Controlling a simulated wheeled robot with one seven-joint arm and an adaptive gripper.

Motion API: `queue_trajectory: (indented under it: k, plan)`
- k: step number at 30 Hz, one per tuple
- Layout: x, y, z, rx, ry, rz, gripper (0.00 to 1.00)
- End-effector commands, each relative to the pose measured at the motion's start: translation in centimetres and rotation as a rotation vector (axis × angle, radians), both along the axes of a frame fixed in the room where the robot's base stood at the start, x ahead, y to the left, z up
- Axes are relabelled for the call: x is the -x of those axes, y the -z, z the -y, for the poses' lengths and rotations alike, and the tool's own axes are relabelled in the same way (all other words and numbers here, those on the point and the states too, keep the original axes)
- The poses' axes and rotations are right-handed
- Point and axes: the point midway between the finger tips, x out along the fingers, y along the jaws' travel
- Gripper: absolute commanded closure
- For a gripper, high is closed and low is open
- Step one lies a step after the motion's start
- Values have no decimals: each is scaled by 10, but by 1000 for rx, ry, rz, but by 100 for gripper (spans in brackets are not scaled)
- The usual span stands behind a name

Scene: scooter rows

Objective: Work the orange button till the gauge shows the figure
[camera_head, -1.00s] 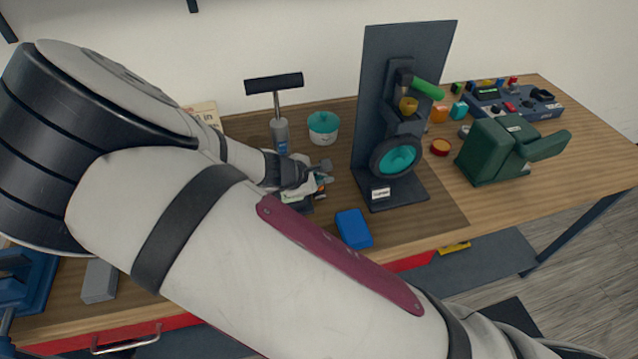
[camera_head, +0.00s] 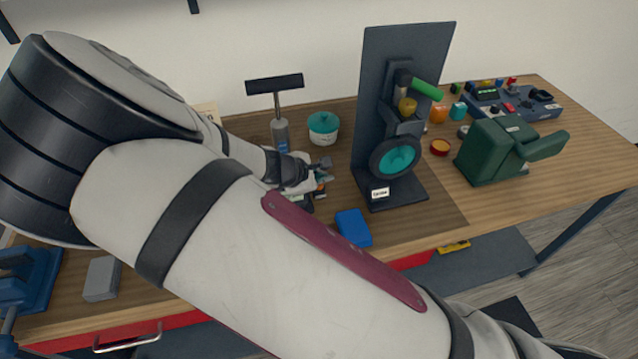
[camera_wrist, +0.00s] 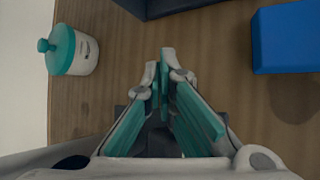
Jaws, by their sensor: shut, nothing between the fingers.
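My gripper (camera_head: 322,176) is over the middle of the bench, pointing down. In the wrist view its teal-padded fingers (camera_wrist: 163,72) are shut with nothing between them. No gauge reading is legible. A control box (camera_head: 535,108) with coloured knobs and a small green-lit display (camera_head: 487,92) stands at the far right.
A blue block (camera_head: 353,228) lies right of the gripper, also in the wrist view (camera_wrist: 290,38). A teal-lidded pot (camera_head: 323,133) stands behind. A dark upright stand (camera_head: 400,190) with a teal-faced wheel and a green machine (camera_head: 492,150) stand to the right.

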Motion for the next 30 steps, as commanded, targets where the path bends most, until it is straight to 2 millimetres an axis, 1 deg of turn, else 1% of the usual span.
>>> queue_trajectory:
  k: [1,5,17,20,30]
  plan:
    - [1,-4,0,-1,0,0,100]
    - [1,-10,0,-1,0,0,100]
    - [0,-12,0,0,0,0,100]
    - [1,-18,0,-1,0,1,100]
    - [1,-49,0,-2,0,1,100]
